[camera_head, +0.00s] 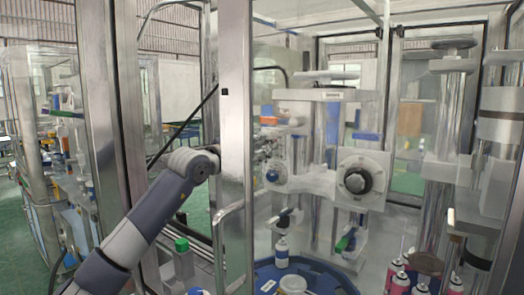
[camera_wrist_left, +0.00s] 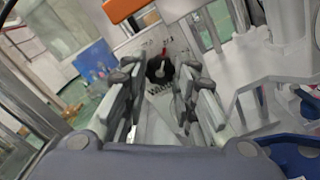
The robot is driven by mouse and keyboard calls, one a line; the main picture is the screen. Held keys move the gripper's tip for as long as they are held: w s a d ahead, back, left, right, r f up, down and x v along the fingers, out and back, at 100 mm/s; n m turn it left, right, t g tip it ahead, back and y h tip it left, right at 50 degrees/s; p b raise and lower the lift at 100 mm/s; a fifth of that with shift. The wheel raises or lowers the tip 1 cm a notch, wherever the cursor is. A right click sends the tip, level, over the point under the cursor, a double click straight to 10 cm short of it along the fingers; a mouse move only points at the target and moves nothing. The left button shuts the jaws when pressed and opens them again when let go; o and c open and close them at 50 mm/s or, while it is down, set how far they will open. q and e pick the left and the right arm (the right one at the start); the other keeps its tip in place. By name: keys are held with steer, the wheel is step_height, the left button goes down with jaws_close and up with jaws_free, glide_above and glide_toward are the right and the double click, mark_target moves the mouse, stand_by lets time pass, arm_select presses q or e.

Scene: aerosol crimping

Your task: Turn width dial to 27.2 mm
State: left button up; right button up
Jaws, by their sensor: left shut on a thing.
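My left arm comes in from the left and passes behind a metal door post; only part of my left gripper (camera_head: 268,146) shows, through the glass at the machine's left side. In the left wrist view, the fingers of my left gripper (camera_wrist_left: 158,76) stand on both sides of a black round dial (camera_wrist_left: 159,70) and are shut on it. The dial sits on a pale panel with dark scale marks and a red mark; its reading is too small to tell. In the head view this dial is hidden. My right gripper is not in view.
A metal door post (camera_head: 235,130) with a handle stands before my wrist. A large black knob (camera_head: 357,181) on a white plate faces the head camera. A blue round tray (camera_head: 325,281) and several red-and-white cans (camera_head: 400,282) stand low at the front right.

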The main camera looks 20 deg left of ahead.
arm_select(q)
steer(key=shift+f, duration=0.1)
steer(key=o, duration=1.1)
steer(key=v, duration=1.2)
